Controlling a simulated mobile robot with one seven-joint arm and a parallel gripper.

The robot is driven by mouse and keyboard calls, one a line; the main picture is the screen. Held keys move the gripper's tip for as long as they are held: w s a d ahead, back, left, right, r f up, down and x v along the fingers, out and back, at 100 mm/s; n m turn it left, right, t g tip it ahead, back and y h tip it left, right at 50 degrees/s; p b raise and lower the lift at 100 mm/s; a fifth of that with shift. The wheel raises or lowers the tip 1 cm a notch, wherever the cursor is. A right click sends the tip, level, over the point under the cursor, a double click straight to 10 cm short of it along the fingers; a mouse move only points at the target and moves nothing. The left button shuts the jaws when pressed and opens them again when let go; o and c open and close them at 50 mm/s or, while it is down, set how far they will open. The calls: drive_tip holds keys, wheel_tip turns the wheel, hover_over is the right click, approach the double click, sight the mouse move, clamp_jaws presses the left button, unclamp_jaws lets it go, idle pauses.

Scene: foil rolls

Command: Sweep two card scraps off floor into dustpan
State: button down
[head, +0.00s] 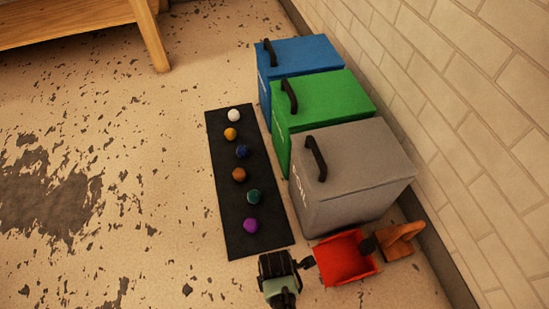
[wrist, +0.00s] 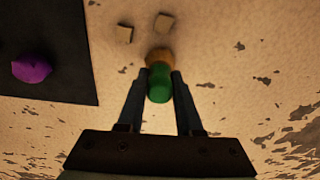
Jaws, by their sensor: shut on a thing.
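Two small tan card scraps lie on the floor in the wrist view, one at left (wrist: 124,34) and one at right (wrist: 164,22). My gripper (wrist: 161,76) is shut on a tool with a green handle (wrist: 158,90) and a tan part beyond it, just short of the scraps. Its far end is foreshortened, so I cannot tell its full shape or whether it touches the floor. In the head view a red dustpan (head: 343,260) lies right of my gripper (head: 279,264). I cannot make out the scraps or the held tool there.
A grey bin (head: 350,170), a green bin (head: 320,98) and a blue bin (head: 305,55) stand along the brick wall. A black mat (head: 240,198) with several coloured balls lies left of them. A wooden item (head: 400,241) is beside the dustpan. Open floor lies left.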

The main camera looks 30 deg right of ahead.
drive_tip(key=shift+s+d+p, duration=0.1)
drive_tip(key=shift+s+d, duration=0.1)
drive_tip(key=shift+d, duration=0.55)
drive_tip(key=shift+s+d+p, duration=0.1)
drive_tip(key=shift+s+d, duration=0.05)
drive_tip(key=shift+d, duration=0.55)
drive_tip(key=shift+s+d+p, duration=0.1)
drive_tip(key=shift+s+d, duration=0.1)
drive_tip(key=shift+d, duration=0.55)
drive_tip(key=shift+s+d, duration=0.25)
drive_tip(key=shift+d, duration=0.75)
drive_tip(key=shift+s+d, duration=0.25)
drive_tip(key=shift+d, duration=0.75)
drive_tip(key=shift+s+d, duration=0.1)
drive_tip(key=shift+d, duration=0.25)
drive_tip(key=shift+s+d+r+b, duration=0.1)
drive_tip(key=shift+s+d+b, duration=0.15)
drive_tip(key=shift+d, duration=1.05)
drive_tip(key=shift+s+d+r+b, duration=0.1)
drive_tip(key=shift+s+d, duration=0.3)
drive_tip(key=shift+d, duration=0.85)
drive_tip(key=shift+s+d+b, duration=0.2)
drive_tip(key=shift+s+d, duration=0.1)
drive_tip(key=shift+d, duration=1)
drive_tip(key=shift+a+r, duration=0.1)
drive_tip(key=shift+a, duration=0.05)
drive_tip(key=shift+w+a+r+p, duration=0.1)
drive_tip(key=shift+w+a+p, duration=0.1)
drive_tip(key=shift+a+p, duration=0.6)
